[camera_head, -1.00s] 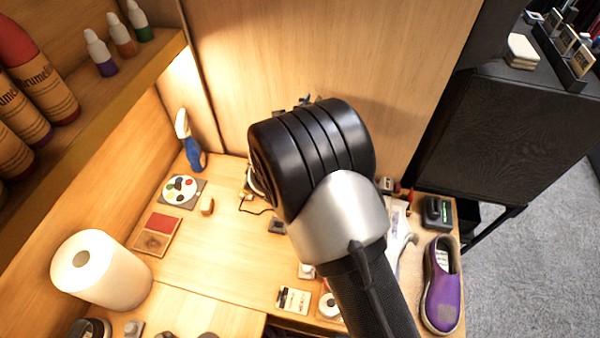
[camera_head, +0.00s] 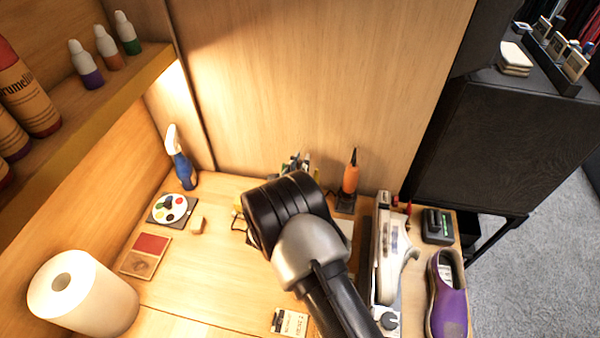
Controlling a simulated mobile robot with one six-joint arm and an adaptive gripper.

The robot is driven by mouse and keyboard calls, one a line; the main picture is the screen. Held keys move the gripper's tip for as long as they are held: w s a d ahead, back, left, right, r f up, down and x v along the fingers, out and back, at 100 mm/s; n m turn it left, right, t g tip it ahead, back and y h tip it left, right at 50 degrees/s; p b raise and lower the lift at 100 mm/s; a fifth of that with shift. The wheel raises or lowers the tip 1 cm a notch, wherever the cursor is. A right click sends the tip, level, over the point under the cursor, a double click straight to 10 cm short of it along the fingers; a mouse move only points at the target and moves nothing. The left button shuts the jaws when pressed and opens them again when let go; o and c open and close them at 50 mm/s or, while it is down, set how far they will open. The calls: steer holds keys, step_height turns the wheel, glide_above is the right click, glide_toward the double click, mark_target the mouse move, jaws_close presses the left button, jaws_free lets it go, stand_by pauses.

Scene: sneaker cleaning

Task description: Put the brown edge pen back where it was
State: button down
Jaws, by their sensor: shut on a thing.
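I cannot pick out the brown edge pen. My black and silver arm (camera_head: 308,262) covers the middle of the desk, and the gripper and whatever it holds are hidden behind it. A small cluster of coloured and dark bits (camera_head: 296,163) shows just past the arm's far edge, too small to identify. An upright orange tool with a dark pointed tip (camera_head: 350,178) stands in a dark base at the back of the desk, right of the arm.
A white paper roll (camera_head: 85,295), a paint palette (camera_head: 170,209) and a blue-and-white bottle (camera_head: 183,168) are on the left. A purple shoe (camera_head: 450,300) and a black device (camera_head: 437,226) are on the right. A bottle shelf (camera_head: 110,97) overhangs the left side. Clear desk lies left of the arm.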

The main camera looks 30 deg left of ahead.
steer(key=shift+f+b, duration=0.3)
steer(key=shift+f, duration=1.35)
steer(key=shift+f+b, duration=0.15)
steer(key=shift+b, duration=0.15)
steer(key=c, duration=1.5)
jaws_free()
steer(key=shift+c, duration=0.2)
steer(key=shift+r, duration=0.2)
steer(key=shift+s+r+p, duration=0.1)
steer(key=shift+s+p, duration=0.1)
steer(key=shift+p, duration=0.2)
steer(key=s+d+p, duration=0.1)
steer(key=s+p, duration=0.1)
steer(key=s, duration=0.9)
steer(key=shift+s+d, duration=0.25)
steer(key=shift+d, duration=0.15)
